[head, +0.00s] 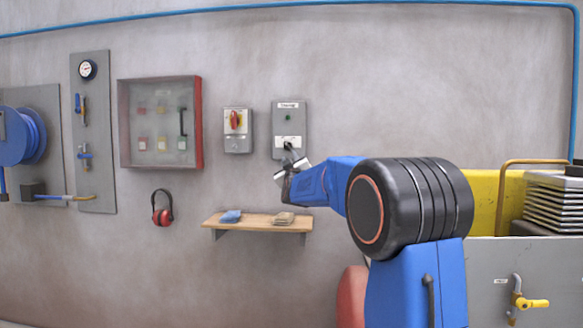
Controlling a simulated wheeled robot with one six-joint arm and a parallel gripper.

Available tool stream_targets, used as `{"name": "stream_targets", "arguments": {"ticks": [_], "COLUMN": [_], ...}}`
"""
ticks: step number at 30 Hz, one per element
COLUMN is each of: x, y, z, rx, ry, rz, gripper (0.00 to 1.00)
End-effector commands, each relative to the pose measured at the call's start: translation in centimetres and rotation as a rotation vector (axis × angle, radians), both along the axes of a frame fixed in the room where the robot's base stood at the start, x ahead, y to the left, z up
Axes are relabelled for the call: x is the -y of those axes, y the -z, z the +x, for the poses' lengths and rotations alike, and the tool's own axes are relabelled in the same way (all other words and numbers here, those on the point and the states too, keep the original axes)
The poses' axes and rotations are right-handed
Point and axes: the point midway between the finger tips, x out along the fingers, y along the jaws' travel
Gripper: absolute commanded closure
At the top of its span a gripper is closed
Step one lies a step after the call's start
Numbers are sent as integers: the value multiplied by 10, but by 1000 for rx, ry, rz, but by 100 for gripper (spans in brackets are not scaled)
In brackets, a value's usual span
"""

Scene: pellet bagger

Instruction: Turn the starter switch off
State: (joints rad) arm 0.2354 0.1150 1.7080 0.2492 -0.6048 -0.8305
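The starter switch is most likely the grey wall box (289,117) with a label on top, a small green spot and a white plate lower down; the label is too small to read surely. A dark knob or lever (288,146) shows at the white plate's lower edge. My gripper (292,158) is right at the box's lower part, below and against the knob in the picture. Whether it touches the knob, and whether its fingers are open or shut, I cannot tell. My blue arm reaches in from the right. The knob's setting is not clear.
A grey box with a red and yellow rotary switch (236,122) is just left. A red-edged cabinet (160,122) is further left. Red ear defenders (162,209) hang on the wall.

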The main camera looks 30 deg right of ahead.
Motion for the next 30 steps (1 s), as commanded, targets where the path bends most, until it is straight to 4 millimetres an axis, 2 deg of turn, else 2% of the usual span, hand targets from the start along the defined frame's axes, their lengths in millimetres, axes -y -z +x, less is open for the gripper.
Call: {"name": "stream_targets", "arguments": {"ticks": [1, 6, 12, 30], "x": [-4, -14, -21, -22], "y": [3, 13, 20, 21], "z": [-10, -35, -52, -55], "rx": [-1, 0, -1, -1], "ry": [-1, 0, 1, 1], "rz": [0, 0, 0, 0], "gripper": [71, 71, 71, 71]}}
